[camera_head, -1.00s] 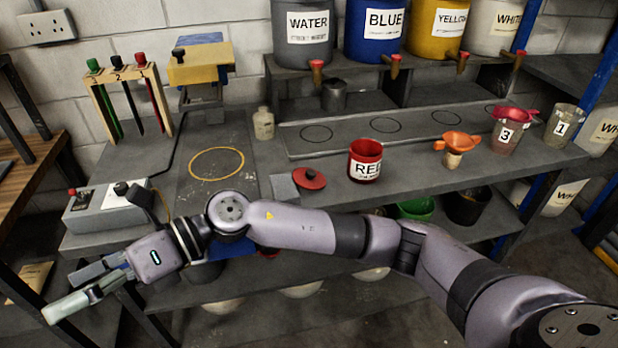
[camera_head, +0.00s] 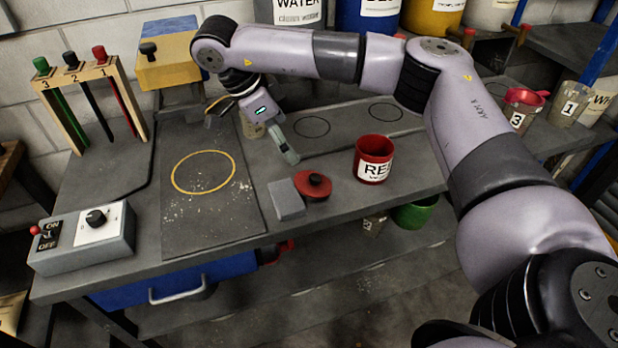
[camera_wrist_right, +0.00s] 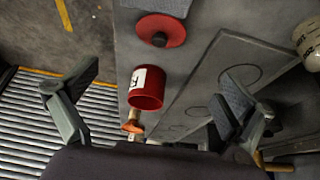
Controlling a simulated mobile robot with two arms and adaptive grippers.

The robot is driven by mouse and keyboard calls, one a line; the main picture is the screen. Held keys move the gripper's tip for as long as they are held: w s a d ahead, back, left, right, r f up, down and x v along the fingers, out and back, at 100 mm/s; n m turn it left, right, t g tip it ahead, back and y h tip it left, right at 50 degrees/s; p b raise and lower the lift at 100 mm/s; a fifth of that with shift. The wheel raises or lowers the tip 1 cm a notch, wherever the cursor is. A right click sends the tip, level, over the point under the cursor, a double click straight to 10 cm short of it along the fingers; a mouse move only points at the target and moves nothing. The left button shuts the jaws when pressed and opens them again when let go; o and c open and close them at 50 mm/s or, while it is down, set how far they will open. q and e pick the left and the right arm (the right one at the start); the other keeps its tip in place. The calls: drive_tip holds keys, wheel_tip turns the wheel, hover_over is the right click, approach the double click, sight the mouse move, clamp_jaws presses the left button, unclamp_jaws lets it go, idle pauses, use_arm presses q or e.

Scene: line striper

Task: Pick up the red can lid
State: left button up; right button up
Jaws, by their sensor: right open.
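My left gripper is not in view.
A stirrer rack (camera_head: 82,72) and a switch box (camera_head: 82,238) stand at the left. A plate with a yellow ring (camera_head: 203,200) lies left of the grey block. Labelled drums (camera_head: 298,12) stand at the back.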

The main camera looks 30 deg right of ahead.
approach(314, 177)
drive_tip(key=shift+f, duration=0.8)
drive_tip(key=x, duration=0.4)
drive_tip(key=shift+w, duration=0.1)
drive_tip(key=shift+d+f, duration=0.15)
drive_tip(key=shift+f, duration=0.1)
drive_tip(key=x, duration=0.3)
drive_tip(key=shift+d, duration=0.4)
drive_tip(key=shift+d+f+p, duration=0.2)
drive_tip(key=shift+f+p, duration=0.1)
drive_tip(key=shift+f, duration=0.2)
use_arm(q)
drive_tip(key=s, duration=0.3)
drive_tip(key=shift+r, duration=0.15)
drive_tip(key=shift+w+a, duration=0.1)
use_arm(e)
drive_tip(key=shift+c, duration=0.6)
drive_tip(key=shift+c, duration=0.7)
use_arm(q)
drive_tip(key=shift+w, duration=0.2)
use_arm(e)
drive_tip(key=c, duration=0.8)
